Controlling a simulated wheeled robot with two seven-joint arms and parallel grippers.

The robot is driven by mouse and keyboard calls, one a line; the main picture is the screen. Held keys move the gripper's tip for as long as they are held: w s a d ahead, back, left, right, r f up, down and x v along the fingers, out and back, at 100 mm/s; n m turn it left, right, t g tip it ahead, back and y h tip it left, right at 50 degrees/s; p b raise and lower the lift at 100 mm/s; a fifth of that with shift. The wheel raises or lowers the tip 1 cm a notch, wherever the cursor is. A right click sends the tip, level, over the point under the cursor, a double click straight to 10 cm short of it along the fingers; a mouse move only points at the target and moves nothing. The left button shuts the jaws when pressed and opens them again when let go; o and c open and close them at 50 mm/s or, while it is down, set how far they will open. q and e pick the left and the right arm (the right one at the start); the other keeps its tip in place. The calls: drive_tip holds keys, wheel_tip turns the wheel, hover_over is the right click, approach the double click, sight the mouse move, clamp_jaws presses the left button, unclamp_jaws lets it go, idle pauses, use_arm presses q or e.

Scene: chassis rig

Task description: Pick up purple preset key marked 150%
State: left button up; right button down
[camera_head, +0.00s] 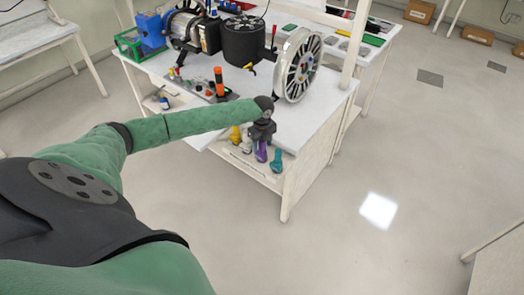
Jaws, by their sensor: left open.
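The purple preset key (261,153) stands on the lower shelf at the front of the white workbench, between yellow keys on its left and a teal key (277,161) on its right. Its marking is too small to read. My left gripper (262,138) is open, pointing down just above the purple key and overlapping its top in the picture. I cannot tell whether the fingers are around the key or touching it. My right gripper is out of view.
Yellow keys (236,135) stand close left of the purple one. The white bench top (318,112) overhangs the shelf and carries a spoked wheel (299,66), a black cylinder (244,41) and small tools. The floor to the right is clear.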

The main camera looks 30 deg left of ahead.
use_arm(q)
clamp_jaws()
drive_tip(key=shift+r, duration=0.15)
idle(0.4)
